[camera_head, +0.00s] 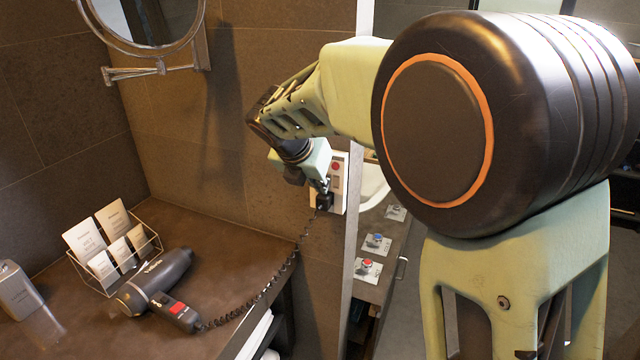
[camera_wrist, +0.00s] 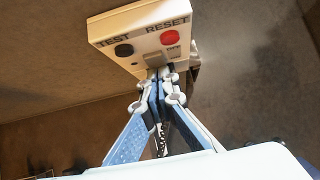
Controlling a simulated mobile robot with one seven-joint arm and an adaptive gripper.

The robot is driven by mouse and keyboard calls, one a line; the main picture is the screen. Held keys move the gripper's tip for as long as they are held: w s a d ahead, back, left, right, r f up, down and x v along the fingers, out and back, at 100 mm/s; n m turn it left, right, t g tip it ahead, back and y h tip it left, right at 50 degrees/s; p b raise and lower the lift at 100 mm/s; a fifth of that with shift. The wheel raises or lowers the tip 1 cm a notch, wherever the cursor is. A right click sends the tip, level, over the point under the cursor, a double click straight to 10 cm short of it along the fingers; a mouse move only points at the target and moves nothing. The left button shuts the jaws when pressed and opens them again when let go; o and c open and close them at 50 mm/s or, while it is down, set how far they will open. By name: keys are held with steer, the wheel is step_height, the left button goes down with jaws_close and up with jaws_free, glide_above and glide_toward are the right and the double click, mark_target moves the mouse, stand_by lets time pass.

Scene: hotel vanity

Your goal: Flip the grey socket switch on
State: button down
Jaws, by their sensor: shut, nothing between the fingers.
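The white socket plate (camera_head: 341,187) is on the tiled wall beside the mirror edge; its red button shows in the head view. In the wrist view the plate (camera_wrist: 117,27) carries a black TEST button (camera_wrist: 124,50) and a red RESET button (camera_wrist: 169,37). A small grey switch (camera_wrist: 153,60) sits below and between them, partly hidden by the fingertips. Whether it is on or off I cannot tell. My gripper (camera_wrist: 159,74) is shut and empty, its tips at the lower edge of the plate, close to the switch; contact is unclear. It also shows in the head view (camera_head: 322,186).
A black plug (camera_head: 325,201) sits at the plate's lower part, with a coiled cord (camera_head: 278,277) running to the hair dryer (camera_head: 150,283) on the counter. A wire card holder (camera_head: 112,263) stands behind the dryer. A round mirror (camera_head: 148,20) is on the wall above.

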steer(key=shift+w+d+r+p, duration=0.1)
steer(key=shift+w+d+p, duration=0.05)
steer(key=shift+p, duration=0.2)
steer(key=shift+r+p, duration=0.75)
